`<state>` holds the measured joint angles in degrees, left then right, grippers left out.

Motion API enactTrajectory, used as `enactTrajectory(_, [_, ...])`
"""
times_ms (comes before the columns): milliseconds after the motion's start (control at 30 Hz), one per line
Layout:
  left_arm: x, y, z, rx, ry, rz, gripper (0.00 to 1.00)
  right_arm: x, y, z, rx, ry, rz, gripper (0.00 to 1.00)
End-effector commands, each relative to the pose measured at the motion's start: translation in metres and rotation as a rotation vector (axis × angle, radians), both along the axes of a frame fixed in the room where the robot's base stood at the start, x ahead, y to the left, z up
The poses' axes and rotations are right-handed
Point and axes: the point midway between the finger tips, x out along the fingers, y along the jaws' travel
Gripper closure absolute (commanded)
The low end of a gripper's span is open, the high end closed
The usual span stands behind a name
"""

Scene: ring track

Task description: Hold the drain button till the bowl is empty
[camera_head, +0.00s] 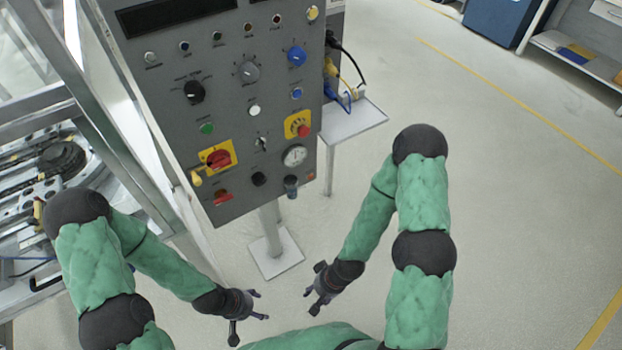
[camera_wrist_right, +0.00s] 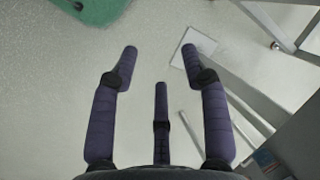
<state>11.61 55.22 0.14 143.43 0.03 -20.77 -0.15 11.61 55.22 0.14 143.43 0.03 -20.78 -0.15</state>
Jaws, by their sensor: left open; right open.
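A grey control panel (camera_head: 230,120) stands ahead with several buttons and knobs. Among them are a green button (camera_head: 206,128), a white button (camera_head: 254,111), a blue button (camera_head: 296,93) and a black button (camera_head: 258,179). Their labels are too small to read, so I cannot tell which is the drain button. I cannot make out the bowl for certain. My left gripper (camera_head: 258,304) is open and empty, low in front of the panel. My right gripper (camera_head: 315,292) is open and empty to its right; its spread fingers show in the right wrist view (camera_wrist_right: 160,62).
A metal-framed machine (camera_head: 60,105) stands at the left, close to my left arm. A small side shelf (camera_head: 352,121) with cables juts from the panel's right. The panel's post has a square foot plate (camera_head: 275,254). The floor at right is clear.

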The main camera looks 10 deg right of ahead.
Motion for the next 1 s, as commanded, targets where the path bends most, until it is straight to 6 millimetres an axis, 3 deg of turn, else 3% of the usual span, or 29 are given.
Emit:
enactTrajectory(33, [0.0,0.0,0.0,0.0,0.0,0.0,0.34,0.0,0.0,0.0,0.0,0.0,0.0,0.72])
enactTrajectory(133, [0.0,0.0,0.0,0.0,0.0,0.0,0.34,0.0,0.0,0.0,0.0,0.0,0.0,1.0])
enactTrajectory(1000, [0.0,0.0,0.0,0.0,0.0,0.0,0.34,0.0,0.0,0.0,0.0,0.0,0.0,1.0])
